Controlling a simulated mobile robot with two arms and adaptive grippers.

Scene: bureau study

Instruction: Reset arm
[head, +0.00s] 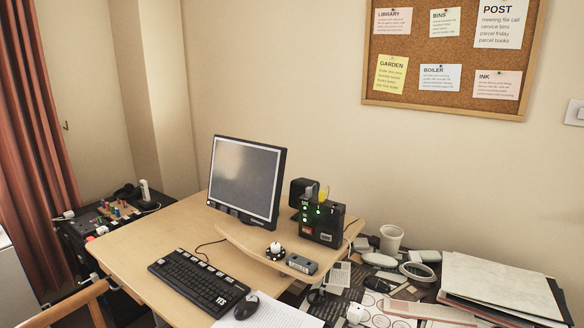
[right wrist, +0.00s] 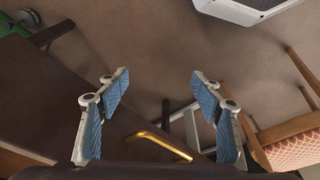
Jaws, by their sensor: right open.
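My right gripper (right wrist: 160,110) shows in the right wrist view with its two blue-padded fingers spread wide apart. It is open and nothing is between the pads. Below it are the brown floor and dark furniture with a brass-coloured handle (right wrist: 163,145). Neither gripper shows in the head view, and my left gripper is in no frame.
A wooden desk (head: 140,250) holds a monitor (head: 245,180), keyboard (head: 198,280), mouse (head: 246,307) and black box (head: 318,218). Cluttered surfaces flank it. In the right wrist view, a chair with a patterned seat (right wrist: 297,150) stands at right; carpet (right wrist: 160,45) is open above the fingers.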

